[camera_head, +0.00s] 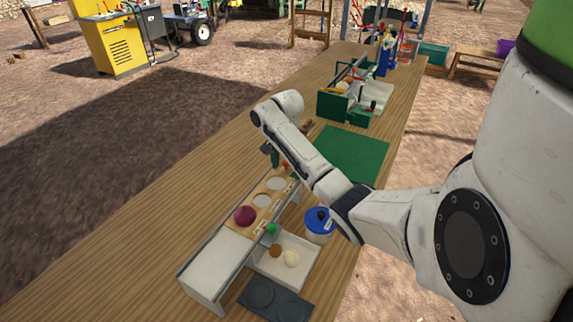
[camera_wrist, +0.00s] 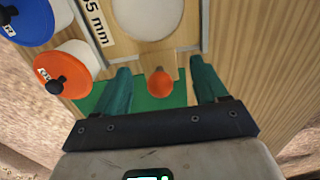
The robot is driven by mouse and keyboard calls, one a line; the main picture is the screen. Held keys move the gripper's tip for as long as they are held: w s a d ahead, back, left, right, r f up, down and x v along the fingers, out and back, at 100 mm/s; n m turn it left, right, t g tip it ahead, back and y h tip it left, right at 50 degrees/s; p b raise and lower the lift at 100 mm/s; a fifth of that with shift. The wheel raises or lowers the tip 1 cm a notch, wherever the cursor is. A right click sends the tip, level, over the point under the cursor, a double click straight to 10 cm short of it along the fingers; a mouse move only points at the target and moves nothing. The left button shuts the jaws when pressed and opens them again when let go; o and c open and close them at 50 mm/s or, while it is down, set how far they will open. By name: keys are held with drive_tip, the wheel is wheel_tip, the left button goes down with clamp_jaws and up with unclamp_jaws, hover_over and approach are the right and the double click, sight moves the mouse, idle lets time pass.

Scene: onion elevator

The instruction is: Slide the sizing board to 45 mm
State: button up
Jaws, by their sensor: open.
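The wooden sizing board (camera_head: 252,225) lies along the white channel on the workbench, with a row of round holes. A dark red onion (camera_head: 245,215) sits at one of its holes. An orange-red knob (camera_wrist: 161,83) stands at the board's end. My gripper (camera_wrist: 160,68) is open, with one green finger on each side of the knob and a visible gap to both. In the head view my gripper (camera_head: 276,158) is small and partly hidden.
A white tray (camera_head: 303,275) with small onions lies beside the channel. A blue-lidded pot (camera_head: 319,222) stands close to my arm. A dark plate (camera_head: 262,299) is at the near end. A green mat (camera_head: 350,155) and a green crate (camera_head: 335,106) are farther back. The bench's left side is clear.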

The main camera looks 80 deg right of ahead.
idle(0.3)
wheel_tip(320, 180, up, 4)
drive_tip(key=p, duration=0.5)
drive_tip(key=shift+r, duration=0.1)
drive_tip(key=shift+r+p, duration=0.5)
drive_tip(key=shift+r, duration=0.4)
drive_tip(key=shift+s, duration=0.1)
